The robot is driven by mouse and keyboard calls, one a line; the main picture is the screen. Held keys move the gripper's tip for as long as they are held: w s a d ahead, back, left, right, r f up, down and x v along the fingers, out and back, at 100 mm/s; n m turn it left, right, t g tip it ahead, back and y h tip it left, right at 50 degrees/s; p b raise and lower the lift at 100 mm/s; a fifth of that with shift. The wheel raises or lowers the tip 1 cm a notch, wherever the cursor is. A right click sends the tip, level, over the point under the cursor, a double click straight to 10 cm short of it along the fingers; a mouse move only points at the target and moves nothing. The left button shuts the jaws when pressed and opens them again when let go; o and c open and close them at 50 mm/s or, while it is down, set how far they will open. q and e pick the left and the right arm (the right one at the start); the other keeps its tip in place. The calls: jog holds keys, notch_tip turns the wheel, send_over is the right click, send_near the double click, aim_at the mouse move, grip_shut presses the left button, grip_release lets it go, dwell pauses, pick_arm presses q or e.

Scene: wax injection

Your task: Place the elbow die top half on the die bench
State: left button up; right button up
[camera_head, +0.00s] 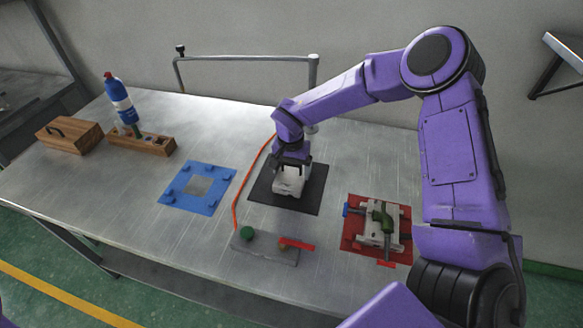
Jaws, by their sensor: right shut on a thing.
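My right gripper (291,160) points down over a black mat (260,192) near the middle of the metal bench. It is shut on a pale grey block, which I take to be the elbow die top half (289,182). The block is at the mat; I cannot tell whether it touches it. The gripper hides the block's upper part. On a red mat (350,243) at the right is another pale grey die piece (372,236) with a green elbow-shaped part (381,214) on it. My left gripper is not in view.
A blue frame (176,195) lies empty left of the black mat. A grey plate (262,250) with a green knob (247,233) and red handle (297,243) lies in front.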

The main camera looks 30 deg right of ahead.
aim_at(290, 164)
jog(key=shift+w+f, duration=0.3)
jog(key=shift+w, duration=0.1)
jog(key=o, duration=1.6)
jog(key=shift+f, duration=0.1)
jog(key=shift+s+r, duration=0.3)
jog(key=shift+r, duration=0.1)
jog(key=r, duration=0.3)
jog(key=r+b, duration=0.1)
jog(key=r, duration=0.7)
jog(key=shift+s+a+r, duration=0.1)
jog(key=shift+a+r, duration=0.15)
